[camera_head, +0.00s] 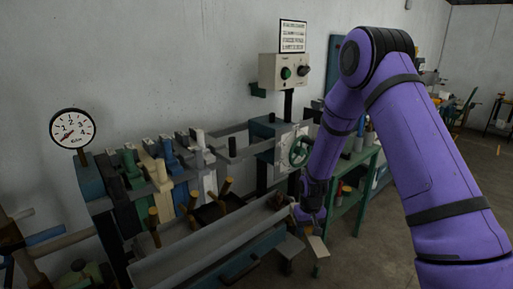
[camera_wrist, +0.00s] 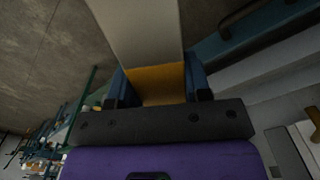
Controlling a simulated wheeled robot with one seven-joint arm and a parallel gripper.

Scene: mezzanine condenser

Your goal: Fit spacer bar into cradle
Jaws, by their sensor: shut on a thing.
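My gripper (camera_head: 308,217) is at the lower middle of the head view, in front of the bench with the long grey trough. In the wrist view, its two blue fingers (camera_wrist: 158,84) are shut on a pale flat bar (camera_wrist: 138,30), across the bar's yellow-orange band. The bar's pale end also shows below my gripper in the head view (camera_head: 318,246). The bar is held clear of the trough, to its right. A rack (camera_head: 160,187) at the left holds several bars side by side, in green, cream, blue and white. I cannot tell which part is the cradle.
The long grey trough (camera_head: 205,250) runs along the bench front. A round dial gauge (camera_head: 72,128) stands at the left. A control box (camera_head: 284,70) and a green handwheel (camera_head: 299,151) are behind my arm. A green shelf stand (camera_head: 350,195) is at the right. Floor is open further right.

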